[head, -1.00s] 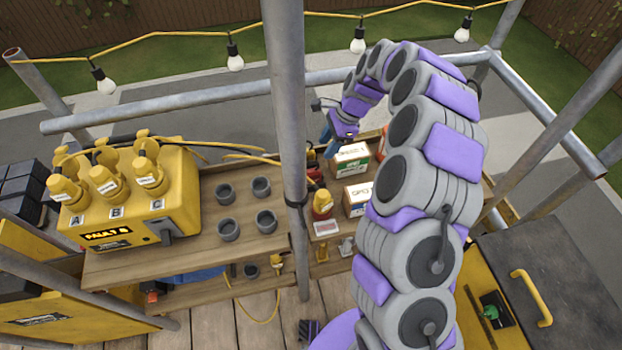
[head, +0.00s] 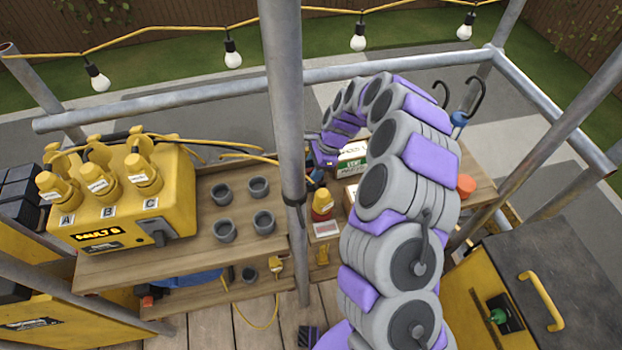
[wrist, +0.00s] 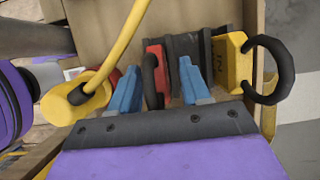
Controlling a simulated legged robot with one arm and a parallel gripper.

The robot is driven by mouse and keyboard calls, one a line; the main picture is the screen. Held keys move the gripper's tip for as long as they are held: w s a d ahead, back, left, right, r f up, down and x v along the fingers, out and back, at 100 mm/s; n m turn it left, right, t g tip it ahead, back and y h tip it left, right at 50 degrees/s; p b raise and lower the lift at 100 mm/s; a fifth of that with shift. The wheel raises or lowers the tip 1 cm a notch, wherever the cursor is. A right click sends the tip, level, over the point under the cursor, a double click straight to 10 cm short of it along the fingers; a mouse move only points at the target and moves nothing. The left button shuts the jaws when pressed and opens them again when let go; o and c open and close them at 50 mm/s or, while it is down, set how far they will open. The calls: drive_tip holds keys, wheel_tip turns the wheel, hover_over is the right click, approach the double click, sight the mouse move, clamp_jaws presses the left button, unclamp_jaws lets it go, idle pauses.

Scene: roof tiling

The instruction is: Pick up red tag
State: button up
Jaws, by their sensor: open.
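In the wrist view, a red tag (wrist: 161,60) with a dark loop stands in a wooden bin. My gripper (wrist: 159,72) is open, with one blue finger on each side of the red tag and its loop. I cannot tell whether either finger touches it. A black piece (wrist: 184,48) stands just right of the red tag, partly behind the right finger. A yellow tag (wrist: 231,62) with a black hook is farther right. In the head view my gripper (head: 321,158) is over the shelf behind the pole, and the red tag cannot be made out.
In the wrist view, a yellow plug with a cable (wrist: 78,98) lies left of the fingers. In the head view, a steel pole (head: 288,120) stands close left of my arm. A yellow fault box (head: 125,205) and several grey cups (head: 224,231) are left of it.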

drive_tip(key=shift+a, duration=0.2)
drive_tip(key=shift+c, duration=0.6)
drive_tip(key=shift+d, duration=0.1)
clamp_jaws()
wheel_tip(320, 180, up, 10)
drive_tip(key=p, duration=0.2)
drive_tip(key=shift+p, duration=0.4)
